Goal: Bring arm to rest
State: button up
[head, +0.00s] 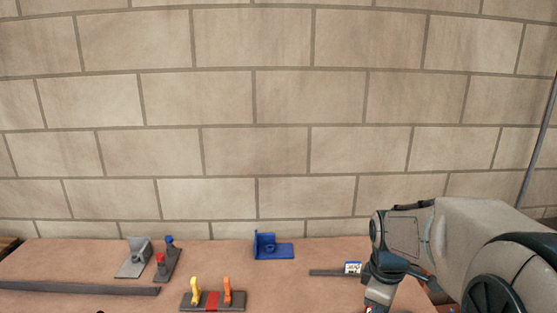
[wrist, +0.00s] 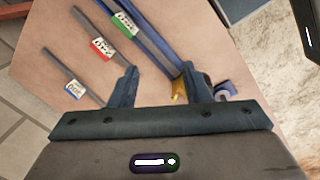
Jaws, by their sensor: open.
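My gripper (wrist: 161,78) is open in the wrist view, its two dark fingers spread apart with nothing visibly clamped between them. It points down over the brown table (wrist: 50,40). A small yellow piece (wrist: 177,88) shows between the fingers, close to the right one; it seems to lie below on the table. In the head view my arm reaches in from the right and bends down at the table's right part. The fingertips are cut off by the lower picture edge there.
The table (head: 330,280) holds a blue bracket (head: 272,248), a yellow-and-orange lever block (head: 212,301), a grey wedge-shaped piece (head: 134,258) and a long dark bar (head: 80,288). Bars with blue (wrist: 74,88), red (wrist: 101,49) and green (wrist: 124,24) labels lie near my gripper. A block wall stands behind.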

jog(key=s+a+r+m+t, duration=0.2)
jog(key=s+a+m, duration=0.5)
jog(key=s+m, duration=0.4)
jog(key=shift+s+r+y, duration=0.15)
jog(key=shift+s+y, duration=0.25)
jog(key=shift+s, duration=0.1)
